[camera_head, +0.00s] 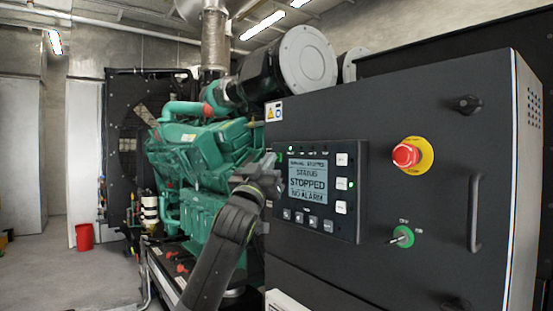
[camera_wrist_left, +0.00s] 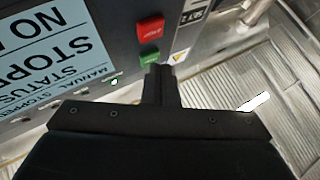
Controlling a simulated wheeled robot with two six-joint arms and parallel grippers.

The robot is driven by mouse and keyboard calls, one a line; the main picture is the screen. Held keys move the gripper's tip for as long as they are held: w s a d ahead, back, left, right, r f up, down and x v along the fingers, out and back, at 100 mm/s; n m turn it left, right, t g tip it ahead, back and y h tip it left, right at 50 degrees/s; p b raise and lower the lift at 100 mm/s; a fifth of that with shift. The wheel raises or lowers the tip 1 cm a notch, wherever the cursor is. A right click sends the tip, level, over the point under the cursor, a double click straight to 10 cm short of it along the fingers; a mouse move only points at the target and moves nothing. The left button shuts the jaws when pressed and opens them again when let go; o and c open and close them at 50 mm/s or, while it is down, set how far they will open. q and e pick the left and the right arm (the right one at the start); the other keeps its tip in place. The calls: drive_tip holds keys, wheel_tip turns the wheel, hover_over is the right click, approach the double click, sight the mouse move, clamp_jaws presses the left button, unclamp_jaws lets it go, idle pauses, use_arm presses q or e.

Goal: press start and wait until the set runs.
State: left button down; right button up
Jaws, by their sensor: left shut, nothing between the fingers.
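The control panel (camera_head: 352,225) is on the front of the dark cabinet. Its screen (camera_head: 307,183) reads "STATUS STOPPED" and "NO ALARM"; it shows upside down in the left wrist view (camera_wrist_left: 50,50). The green start button (camera_wrist_left: 150,56) sits beside the red stop button (camera_wrist_left: 150,31). My left gripper (camera_head: 270,180) is shut and empty at the panel's left edge. In the wrist view its fingertips (camera_wrist_left: 159,72) are right at the green button; I cannot tell whether they touch it. My right gripper is not in view.
A red emergency stop (camera_head: 407,155) on a yellow plate and a green key switch (camera_head: 402,237) are right of the panel. A handle (camera_head: 475,215) stands out farther right. The green engine (camera_head: 205,150) is behind my left arm. A red bucket (camera_head: 84,236) stands on the floor.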

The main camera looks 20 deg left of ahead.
use_arm(q)
drive_tip(key=shift+w+d, duration=0.15)
drive_tip(key=shift+w, duration=0.05)
drive_tip(key=shift+s, duration=0.1)
idle(0.4)
drive_tip(key=shift+s+a, duration=0.5)
drive_tip(key=shift+s, duration=0.2)
drive_tip(key=s+a+b, duration=0.2)
drive_tip(key=s+a, duration=0.1)
drive_tip(key=s, duration=0.2)
idle(0.8)
